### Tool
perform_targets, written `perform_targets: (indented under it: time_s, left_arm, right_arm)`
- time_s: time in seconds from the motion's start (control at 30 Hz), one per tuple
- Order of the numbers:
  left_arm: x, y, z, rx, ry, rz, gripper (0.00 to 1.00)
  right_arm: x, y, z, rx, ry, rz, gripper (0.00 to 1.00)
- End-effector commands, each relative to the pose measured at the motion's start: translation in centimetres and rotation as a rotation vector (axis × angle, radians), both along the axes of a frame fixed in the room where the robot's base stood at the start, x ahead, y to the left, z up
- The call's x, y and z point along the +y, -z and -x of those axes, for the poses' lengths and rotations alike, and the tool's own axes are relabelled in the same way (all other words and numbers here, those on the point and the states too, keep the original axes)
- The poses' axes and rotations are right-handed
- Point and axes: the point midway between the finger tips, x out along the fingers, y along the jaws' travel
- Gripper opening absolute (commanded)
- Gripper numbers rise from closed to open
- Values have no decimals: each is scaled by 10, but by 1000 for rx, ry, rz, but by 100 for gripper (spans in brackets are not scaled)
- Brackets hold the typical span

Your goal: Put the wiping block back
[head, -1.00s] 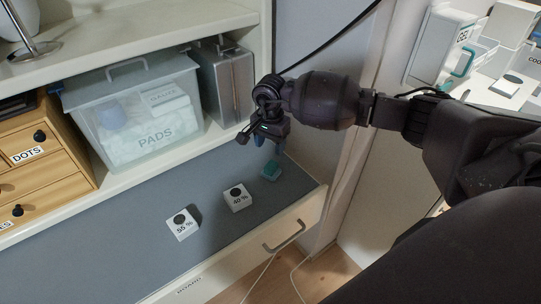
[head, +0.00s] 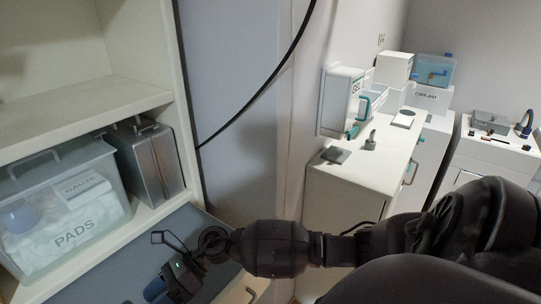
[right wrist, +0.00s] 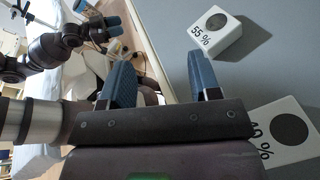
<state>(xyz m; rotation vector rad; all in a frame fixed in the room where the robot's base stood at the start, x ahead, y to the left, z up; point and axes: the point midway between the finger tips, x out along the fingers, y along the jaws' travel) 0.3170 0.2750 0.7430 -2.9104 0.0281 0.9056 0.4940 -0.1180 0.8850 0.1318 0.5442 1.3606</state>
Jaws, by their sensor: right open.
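My right gripper (head: 162,288) hangs low over the grey board (head: 135,240) at the bottom left of the head view. In the right wrist view its two blue fingers (right wrist: 160,80) are spread apart with nothing between them. No wiping block can be made out in the current views; the teal block from the earlier head view is out of sight.
White blocks marked 55% (right wrist: 215,35) and apparently 40% (right wrist: 292,135) lie on the board close to the right fingers. A PADS bin (head: 100,215) and a metal case (head: 150,165) stand on the shelf.

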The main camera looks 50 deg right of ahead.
Motion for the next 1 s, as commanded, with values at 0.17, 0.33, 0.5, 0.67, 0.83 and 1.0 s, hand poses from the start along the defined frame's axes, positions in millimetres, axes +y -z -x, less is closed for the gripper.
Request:
perform_targets:
  time_s: [0.17, 0.33, 0.5, 0.67, 0.83, 1.0]
  left_arm:
    - [0, 0, 0, -1, 0, 0, 43]
    - [0, 0, 0, -1, 0, 0, 43]
    - [0, 0, 0, -1, 0, 0, 43]
    - [0, -1, 0, -1, 0, 0, 43]
    - [0, -1, -1, -1, 0, 0, 43]
    - [0, -1, -1, -2, 0, 0, 43]
  right_arm:
    - [3, -10, 12, 409, 378, -446, 57]
    - [-32, 2, 20, 834, 732, -852, 57]
    - [-84, 41, 46, 1260, 1067, -1256, 57]
    - [-126, 88, 94, 1618, 1338, -1618, 57]
    - [-150, 126, 148, 1892, 1534, -1930, 57]
    - [-156, 140, 175, -1808, -1449, 1869, 57]
